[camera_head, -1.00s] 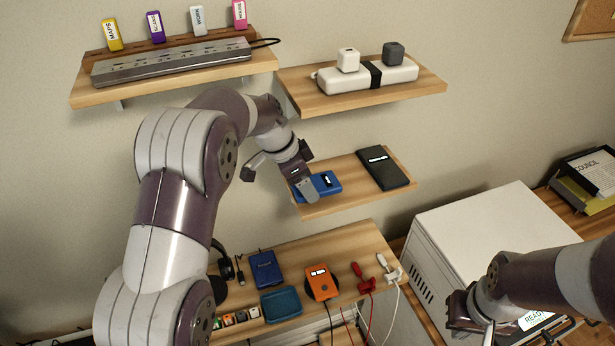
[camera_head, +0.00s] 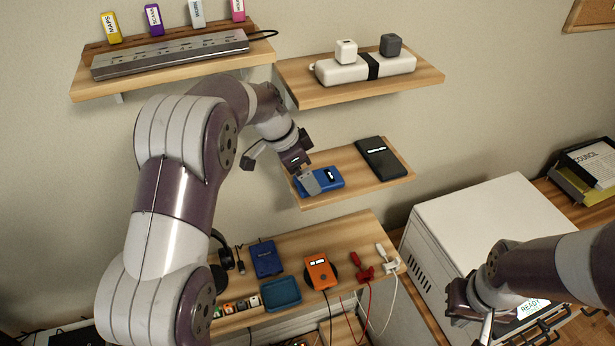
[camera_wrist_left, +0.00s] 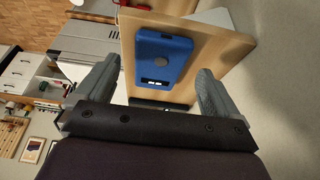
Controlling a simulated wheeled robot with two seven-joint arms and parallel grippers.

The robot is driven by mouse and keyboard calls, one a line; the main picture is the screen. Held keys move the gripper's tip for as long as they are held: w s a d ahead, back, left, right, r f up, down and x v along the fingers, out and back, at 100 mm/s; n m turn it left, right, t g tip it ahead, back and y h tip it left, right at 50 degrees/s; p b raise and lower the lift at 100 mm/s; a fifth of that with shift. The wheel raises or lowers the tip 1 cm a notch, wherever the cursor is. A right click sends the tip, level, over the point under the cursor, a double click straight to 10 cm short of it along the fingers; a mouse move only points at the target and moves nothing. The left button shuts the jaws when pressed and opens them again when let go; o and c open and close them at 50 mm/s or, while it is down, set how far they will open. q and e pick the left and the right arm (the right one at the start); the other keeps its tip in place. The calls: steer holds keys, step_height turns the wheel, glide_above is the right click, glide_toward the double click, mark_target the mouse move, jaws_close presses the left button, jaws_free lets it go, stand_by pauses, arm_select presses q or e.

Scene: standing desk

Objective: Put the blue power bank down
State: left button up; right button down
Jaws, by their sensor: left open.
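The blue power bank (camera_head: 328,179) lies on the small lower wall shelf (camera_head: 352,163), near its left end. My left gripper (camera_head: 307,176) is at that end of the shelf, and one finger hides part of the power bank in the head view. In the left wrist view the power bank (camera_wrist_left: 152,58) lies flat on the shelf board, beyond the spread, empty fingers of my left gripper (camera_wrist_left: 160,92). My right gripper (camera_head: 476,318) is low at the right, in front of the white cabinet; its jaws are not clear.
A black power bank (camera_head: 381,158) lies on the same shelf, to the right. Above is a shelf with a white power strip (camera_head: 345,70). The desk below holds a blue box (camera_head: 266,258), a blue tray (camera_head: 281,294) and an orange device (camera_head: 320,272). The white cabinet (camera_head: 490,220) stands right.

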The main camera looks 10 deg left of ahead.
arm_select(q)
steer(key=s+a+b, duration=0.1)
steer(key=a+b, duration=0.1)
steer(key=s+a+b, duration=0.1)
steer(key=a, duration=0.1)
steer(key=shift+s+f, duration=0.15)
steer(key=shift+s, duration=0.15)
steer(key=s+a+r, duration=0.1)
steer(key=s+a, duration=0.3)
steer(key=a, duration=0.2)
steer(key=s+d+f+n+y, duration=0.1)
steer(key=s+d+f+n, duration=0.1)
steer(key=s+d+n, duration=0.3)
steer(key=s+f+n+g+y, duration=0.1)
steer(key=s+f+n, duration=0.15)
steer(key=s, duration=0.45)
steer(key=s+d+f+n+y, duration=0.2)
steer(key=s+d+n, duration=0.1)
steer(key=s, duration=0.3)
steer(key=shift+n, duration=0.25)
step_height(320, 180, down, 5)
steer(key=b, duration=0.3)
steer(key=shift+a, duration=0.1)
